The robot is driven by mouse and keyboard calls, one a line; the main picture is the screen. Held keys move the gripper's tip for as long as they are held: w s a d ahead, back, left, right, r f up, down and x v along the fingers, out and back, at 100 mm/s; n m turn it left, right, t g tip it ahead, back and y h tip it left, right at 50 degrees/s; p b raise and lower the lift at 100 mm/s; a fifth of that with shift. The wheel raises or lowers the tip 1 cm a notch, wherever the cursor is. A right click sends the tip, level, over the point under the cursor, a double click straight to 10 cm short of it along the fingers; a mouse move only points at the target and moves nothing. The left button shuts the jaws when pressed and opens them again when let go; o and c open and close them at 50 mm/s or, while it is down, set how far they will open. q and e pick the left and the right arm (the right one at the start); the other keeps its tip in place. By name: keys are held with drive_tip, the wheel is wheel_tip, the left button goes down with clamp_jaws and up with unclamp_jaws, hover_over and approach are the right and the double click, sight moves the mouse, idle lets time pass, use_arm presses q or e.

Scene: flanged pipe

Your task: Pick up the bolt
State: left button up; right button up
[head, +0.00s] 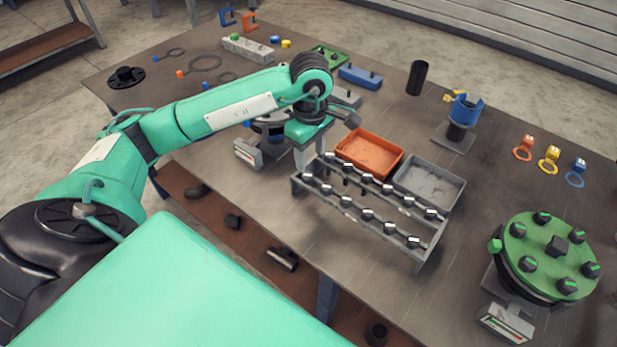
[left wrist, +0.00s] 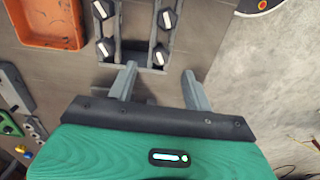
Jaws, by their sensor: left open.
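Several dark-headed bolts stand in two rows in a grey rack (head: 424,262) on the table. A bolt (head: 308,177) at the rack's left end is close to my left gripper (head: 309,158). In the left wrist view, two bolts at the rack end, one bolt (left wrist: 160,57) and another bolt (left wrist: 107,47), lie just beyond the open fingers of my left gripper (left wrist: 158,84). The fingers are apart with nothing between them. The bolt shanks are mostly hidden by the rack. My right gripper is not in view.
An orange tray (head: 370,154) and a grey tray (head: 430,183) stand behind the rack. A green flange (head: 547,258) with several bolts is at the right. A blue clamp-like part on a stand (head: 463,112) is farther back. Table between rack and flange is clear.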

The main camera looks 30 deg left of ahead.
sight(308, 175)
use_arm(q)
drive_tip(key=shift+f, duration=0.6)
drive_tip(key=shift+a+f, duration=0.1)
drive_tip(key=shift+f, duration=0.1)
drive_tip(key=f+p, duration=0.1)
drive_tip(key=f, duration=0.1)
drive_tip(key=f+p, duration=0.1)
drive_tip(key=f, duration=0.1)
drive_tip(key=shift+s+a, duration=0.15)
drive_tip(key=shift+a, duration=0.05)
drive_tip(key=shift+f, duration=0.4)
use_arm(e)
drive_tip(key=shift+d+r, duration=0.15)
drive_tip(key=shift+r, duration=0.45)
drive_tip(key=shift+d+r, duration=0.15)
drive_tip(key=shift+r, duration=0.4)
use_arm(q)
drive_tip(key=c, duration=0.3)
clamp_jaws()
drive_tip(key=shift+r, duration=0.1)
